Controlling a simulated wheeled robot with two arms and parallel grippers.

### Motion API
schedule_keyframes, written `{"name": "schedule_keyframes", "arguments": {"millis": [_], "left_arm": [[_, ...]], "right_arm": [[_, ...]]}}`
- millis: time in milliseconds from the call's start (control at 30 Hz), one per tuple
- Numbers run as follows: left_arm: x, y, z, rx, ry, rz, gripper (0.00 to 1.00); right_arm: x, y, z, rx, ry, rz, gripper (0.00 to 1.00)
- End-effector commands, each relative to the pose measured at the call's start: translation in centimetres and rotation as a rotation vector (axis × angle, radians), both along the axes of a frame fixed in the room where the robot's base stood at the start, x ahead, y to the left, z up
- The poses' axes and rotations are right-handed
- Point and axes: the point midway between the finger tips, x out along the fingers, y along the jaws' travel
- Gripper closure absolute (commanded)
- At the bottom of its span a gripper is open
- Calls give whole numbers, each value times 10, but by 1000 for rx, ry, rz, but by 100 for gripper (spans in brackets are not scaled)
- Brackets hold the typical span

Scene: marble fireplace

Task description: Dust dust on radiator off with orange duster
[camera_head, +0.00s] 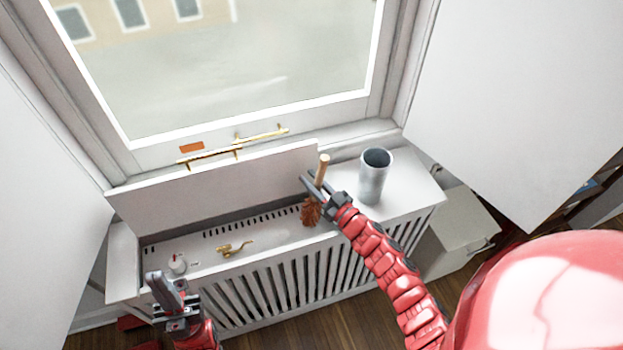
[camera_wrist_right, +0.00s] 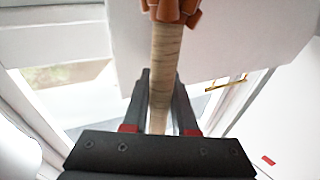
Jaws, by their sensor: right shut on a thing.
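The orange-brown duster (camera_head: 311,212) has a pale wooden handle; its head points down over the right part of the radiator's slotted top. My right gripper (camera_head: 314,187) is shut on the handle. In the right wrist view the handle (camera_wrist_right: 165,55) runs between the fingers (camera_wrist_right: 160,100), with the duster's head (camera_wrist_right: 174,10) at the top edge. The white radiator (camera_head: 275,232) sits in a slatted casing under the window, its top lid raised. I cannot make out dust on it, nor whether the head touches it. My left gripper (camera_head: 168,290) is at the casing's front left, with nothing visible held; its opening is unclear.
A grey cylindrical vase (camera_head: 375,177) stands on the sill right of the right gripper. The raised lid (camera_head: 220,188) stands behind the radiator. A brass valve (camera_head: 233,249) and a white knob (camera_head: 178,263) are at the left. A pale box (camera_head: 455,235) stands right of the casing.

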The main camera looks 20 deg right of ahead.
Motion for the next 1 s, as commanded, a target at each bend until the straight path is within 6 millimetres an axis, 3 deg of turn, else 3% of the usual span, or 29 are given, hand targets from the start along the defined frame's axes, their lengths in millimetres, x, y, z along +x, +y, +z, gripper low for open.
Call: {"name": "schedule_keyframes", "arguments": {"millis": [1000], "left_arm": [[0, 0, -5, 0, 0, 0, 100]], "right_arm": [[0, 0, -8, 0, 0, 0, 100]]}}
